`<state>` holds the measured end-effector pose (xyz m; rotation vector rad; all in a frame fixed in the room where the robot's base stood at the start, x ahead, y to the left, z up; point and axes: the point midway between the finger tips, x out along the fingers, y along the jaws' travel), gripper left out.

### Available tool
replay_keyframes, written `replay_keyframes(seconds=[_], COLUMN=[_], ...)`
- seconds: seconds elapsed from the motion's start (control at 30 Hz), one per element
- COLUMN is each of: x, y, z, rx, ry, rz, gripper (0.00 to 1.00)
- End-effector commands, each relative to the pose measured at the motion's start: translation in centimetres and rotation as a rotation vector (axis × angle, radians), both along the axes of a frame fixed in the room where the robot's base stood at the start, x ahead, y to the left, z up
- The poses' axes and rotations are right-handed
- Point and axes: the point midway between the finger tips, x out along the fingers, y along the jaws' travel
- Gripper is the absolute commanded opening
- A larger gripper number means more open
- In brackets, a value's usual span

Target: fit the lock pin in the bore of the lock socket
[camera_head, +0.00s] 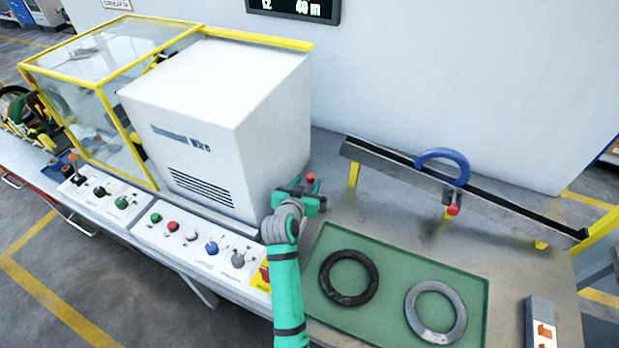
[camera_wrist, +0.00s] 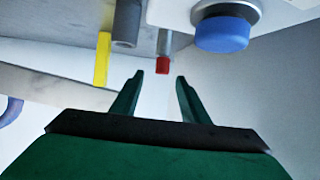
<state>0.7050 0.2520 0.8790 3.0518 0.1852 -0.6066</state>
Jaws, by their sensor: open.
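My gripper (camera_head: 302,192) is beside the right lower edge of the white machine, above the metal table. In the wrist view my gripper (camera_wrist: 159,76) is open, with its two green fingers apart and nothing held. A red-tipped pin with a grey shaft, apparently the lock pin (camera_wrist: 163,65), shows beyond and between the fingertips. A red knob (camera_head: 311,178) shows just behind my gripper in the head view. A grey cylinder with a dark opening (camera_wrist: 125,25), perhaps the lock socket, is left of the pin. I cannot tell whether pin and cylinder touch.
A rail (camera_head: 400,180) carries a blue ring (camera_head: 443,165), with another red knob (camera_head: 453,209) below it. A green mat (camera_head: 390,320) bears a black ring (camera_head: 349,277) and a grey ring (camera_head: 436,311). The white machine (camera_head: 215,120) blocks the left. A blue knob (camera_wrist: 222,33) is near the pin.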

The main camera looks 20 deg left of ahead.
Motion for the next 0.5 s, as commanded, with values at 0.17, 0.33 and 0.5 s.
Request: replay_keyframes(seconds=[0.17, 0.33, 0.5], x=[-2.7, -4.0, -4.4], y=[-0.2, -0.3, -0.3], z=[1.1, 1.7, 1.8], rx=[-0.001, -0.001, -0.001], ry=[-0.001, -0.001, 0.000], rz=[0.004, 0.004, 0.003], gripper=[0.41, 0.41, 0.41])
